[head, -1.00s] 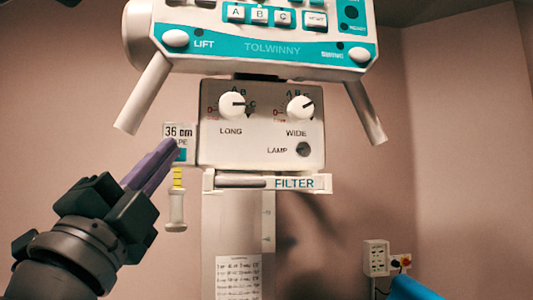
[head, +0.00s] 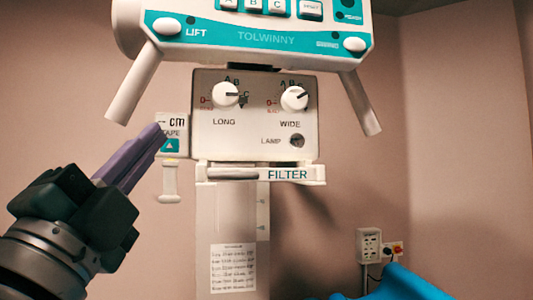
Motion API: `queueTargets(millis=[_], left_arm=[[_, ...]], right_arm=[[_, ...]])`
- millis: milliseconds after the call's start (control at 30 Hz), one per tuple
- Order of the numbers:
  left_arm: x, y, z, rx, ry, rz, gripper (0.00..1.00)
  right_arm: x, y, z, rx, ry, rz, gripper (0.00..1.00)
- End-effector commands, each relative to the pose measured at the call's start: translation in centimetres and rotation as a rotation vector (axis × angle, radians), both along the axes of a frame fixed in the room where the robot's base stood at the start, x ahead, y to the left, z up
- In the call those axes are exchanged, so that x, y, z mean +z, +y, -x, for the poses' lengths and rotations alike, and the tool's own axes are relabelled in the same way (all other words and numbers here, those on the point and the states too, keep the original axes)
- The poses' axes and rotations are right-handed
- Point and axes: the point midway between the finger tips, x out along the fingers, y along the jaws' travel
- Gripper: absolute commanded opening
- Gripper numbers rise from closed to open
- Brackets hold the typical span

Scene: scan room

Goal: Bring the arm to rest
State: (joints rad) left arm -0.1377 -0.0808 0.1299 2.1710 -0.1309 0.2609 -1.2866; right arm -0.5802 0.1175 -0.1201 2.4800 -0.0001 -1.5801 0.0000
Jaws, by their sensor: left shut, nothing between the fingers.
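My left gripper (head: 158,136) comes in from the lower left, with its purple fingers shut together and empty. Its tips overlap the left edge of the small tape box (head: 176,122) in the picture; I cannot tell whether they touch. The box reads "– cm" above a teal arrow label. My right gripper is not in view.
The white and teal Tolwinny head (head: 265,38) with two slanting handles fills the top. The knob panel (head: 252,115) and filter slot (head: 260,174) sit below. A wall socket box (head: 369,244) and a blue surface (head: 405,285) are at lower right. Space right of the panel is clear.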

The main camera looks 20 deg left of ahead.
Motion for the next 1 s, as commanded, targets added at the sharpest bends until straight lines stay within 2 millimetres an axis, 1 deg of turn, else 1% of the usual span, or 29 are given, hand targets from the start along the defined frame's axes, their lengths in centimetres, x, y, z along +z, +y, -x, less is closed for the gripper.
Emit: queueTargets(millis=[167,233,267,333,367,467,500,567,600,667,700,767,800,867,900,967,1000], left_arm=[[0.0,0.0,0.0,-0.001,0.002,0.001,0.0],[-0.5,0.0,-0.3,-0.015,0.027,0.017,0.0],[-0.9,-0.1,-0.5,-0.028,0.05,0.033,0.0],[-2.7,-0.3,-1.2,-0.076,0.14,0.096,0.0],[-3.8,-0.4,-1.5,-0.102,0.194,0.135,0.0],[-9.0,-1.1,-2.3,-0.192,0.428,0.322,0.0],[-11.6,-1.5,-2.1,-0.22,0.538,0.415,0.0],[-15.7,-2.3,-1.4,-0.245,0.71,0.567,0.0],[-18.4,-2.8,-0.4,-0.246,0.824,0.672,0.0],[-22.2,-3.5,1.6,-0.224,0.984,0.822,0.0],[-24.4,-3.9,3.2,-0.197,1.079,0.917,0.0],[-27.2,-4.5,5.9,-0.14,1.21,1.046,0.0],[-28.8,-4.8,7.8,-0.09,1.288,1.126,0.0],[-30.8,-5.2,10.9,-0.004,1.394,1.234,0.0],[-31.9,-5.4,12.9,0.059,1.457,1.299,0.0],[-33.1,-5.7,16.2,0.168,1.544,1.387,0.0],[-33.8,-5.8,18.3,0.247,1.594,1.439,0.0]], right_arm=[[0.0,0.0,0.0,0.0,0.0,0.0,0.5],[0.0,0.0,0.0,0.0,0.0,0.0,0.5],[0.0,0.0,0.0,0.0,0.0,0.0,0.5],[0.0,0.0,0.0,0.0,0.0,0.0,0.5],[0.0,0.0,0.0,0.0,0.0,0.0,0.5],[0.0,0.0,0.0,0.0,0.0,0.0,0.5],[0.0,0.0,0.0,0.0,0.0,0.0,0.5],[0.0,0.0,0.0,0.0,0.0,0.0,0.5],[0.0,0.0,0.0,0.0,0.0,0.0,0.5],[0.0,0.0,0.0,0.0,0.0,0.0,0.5],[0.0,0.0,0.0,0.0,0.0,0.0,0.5],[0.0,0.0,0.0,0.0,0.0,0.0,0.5],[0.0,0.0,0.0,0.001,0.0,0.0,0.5],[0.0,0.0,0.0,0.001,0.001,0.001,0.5],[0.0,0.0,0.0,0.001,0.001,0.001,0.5],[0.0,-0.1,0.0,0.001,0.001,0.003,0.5],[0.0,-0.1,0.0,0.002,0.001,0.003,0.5]])
